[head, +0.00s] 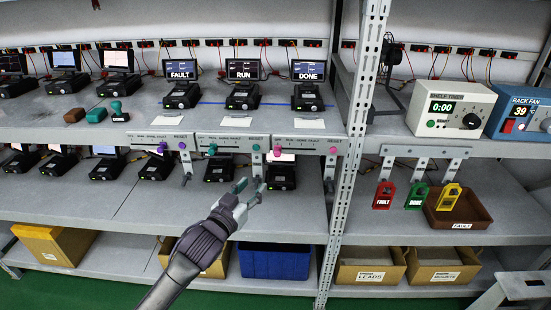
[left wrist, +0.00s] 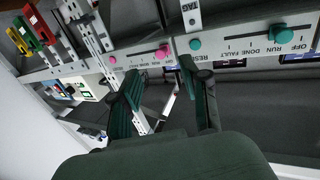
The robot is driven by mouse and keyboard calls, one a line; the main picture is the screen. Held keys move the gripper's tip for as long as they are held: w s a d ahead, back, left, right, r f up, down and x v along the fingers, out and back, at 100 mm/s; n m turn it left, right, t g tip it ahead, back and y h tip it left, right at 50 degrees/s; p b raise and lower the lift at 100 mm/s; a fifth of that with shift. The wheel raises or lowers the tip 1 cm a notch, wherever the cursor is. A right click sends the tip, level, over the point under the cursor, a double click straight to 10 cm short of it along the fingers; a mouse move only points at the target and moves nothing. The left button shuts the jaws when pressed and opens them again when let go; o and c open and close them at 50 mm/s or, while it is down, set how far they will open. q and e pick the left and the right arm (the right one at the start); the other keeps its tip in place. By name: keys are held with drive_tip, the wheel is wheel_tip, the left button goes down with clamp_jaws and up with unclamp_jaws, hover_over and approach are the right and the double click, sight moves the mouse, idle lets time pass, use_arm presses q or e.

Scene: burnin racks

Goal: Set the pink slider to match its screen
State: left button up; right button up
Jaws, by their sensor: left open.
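The pink slider knob (head: 277,151) sits at the left, OFF end of its slot on the third control panel (head: 307,143). The screen (head: 308,70) above that panel reads DONE. A round pink reset button (head: 333,150) is at the panel's right end. My left gripper (head: 250,188) is open and empty, below and left of the knob. In the left wrist view the pink knob (left wrist: 162,52) shows just beyond the gap between the open fingertips (left wrist: 160,70), apart from them. My right gripper is not in view.
The teal slider (head: 212,149) and purple slider (head: 162,147) are on neighbouring panels at left. Tags hang from hooks at right, above a brown tray (head: 459,208). A rack post (head: 345,160) stands right of the pink panel. Devices stand on the shelf behind the panels.

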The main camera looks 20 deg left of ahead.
sight(277, 155)
use_arm(q)
drive_tip(key=w, duration=0.4)
drive_tip(key=w+d+r+p, duration=0.1)
drive_tip(key=w, duration=0.4)
drive_tip(key=w+d+p, duration=0.1)
drive_tip(key=w, duration=0.3)
drive_tip(key=shift+w+d+r, duration=0.25)
drive_tip(key=shift+w+r, duration=0.05)
drive_tip(key=shift+r, duration=0.1)
drive_tip(key=shift+c, duration=0.3)
clamp_jaws()
drive_tip(key=shift+d, duration=0.1)
